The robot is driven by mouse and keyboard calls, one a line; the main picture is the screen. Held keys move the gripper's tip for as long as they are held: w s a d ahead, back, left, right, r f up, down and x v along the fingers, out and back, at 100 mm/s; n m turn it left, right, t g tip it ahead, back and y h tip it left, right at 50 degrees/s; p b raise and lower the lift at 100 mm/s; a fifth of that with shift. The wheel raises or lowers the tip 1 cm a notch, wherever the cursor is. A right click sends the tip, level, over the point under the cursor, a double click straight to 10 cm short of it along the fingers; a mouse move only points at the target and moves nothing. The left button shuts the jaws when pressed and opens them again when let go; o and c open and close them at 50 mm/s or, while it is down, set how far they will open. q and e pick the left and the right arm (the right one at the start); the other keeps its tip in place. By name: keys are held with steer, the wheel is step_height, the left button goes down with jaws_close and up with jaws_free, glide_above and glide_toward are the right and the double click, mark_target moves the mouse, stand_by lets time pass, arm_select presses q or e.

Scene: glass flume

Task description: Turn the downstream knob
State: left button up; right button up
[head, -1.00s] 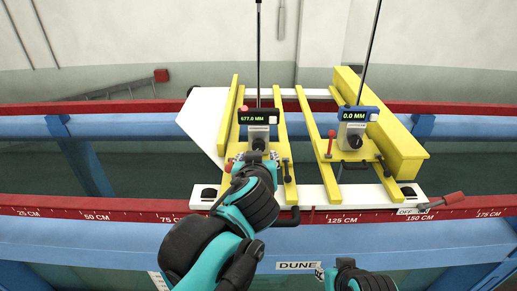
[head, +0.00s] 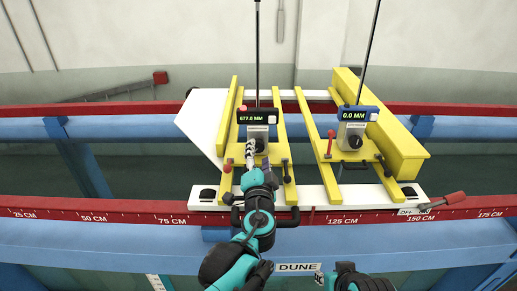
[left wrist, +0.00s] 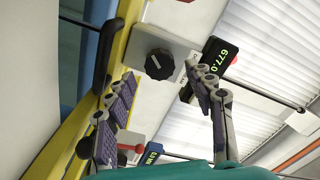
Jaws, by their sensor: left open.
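Two point gauges stand on yellow carriages. The left gauge's readout (head: 258,117) shows 677.0 MM, with a black knob (head: 260,145) below it. The right gauge's blue readout (head: 358,114) shows 0.0 MM, with its own black knob (head: 355,142). I cannot read which is labelled downstream. My left gripper (head: 251,154) is at the left gauge, close to its knob. In the left wrist view, the left gripper (left wrist: 163,98) is open with nothing between its fingers. The 677.0 gauge's black knob (left wrist: 159,65) lies beyond the fingertips, apart from them.
A red rail (head: 110,213) with a centimetre scale runs along the front, above blue beams. A small red-handled lever (head: 449,199) is at the right of the white plate. Thin rods rise from both gauges. A yellow beam (head: 385,130) flanks the right carriage.

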mark_target(258, 148)
arm_select(q)
steer(key=shift+w, duration=1.5)
steer(key=c, duration=1.2)
steer(key=shift+o, duration=0.2)
steer(key=shift+f+m, duration=0.1)
steer(key=shift+m, duration=0.2)
steer(key=o, duration=1.2)
steer(key=shift+c, duration=0.2)
steer(key=shift+s, duration=0.15)
steer(key=s, duration=1.1)
steer(key=shift+s, duration=0.4)
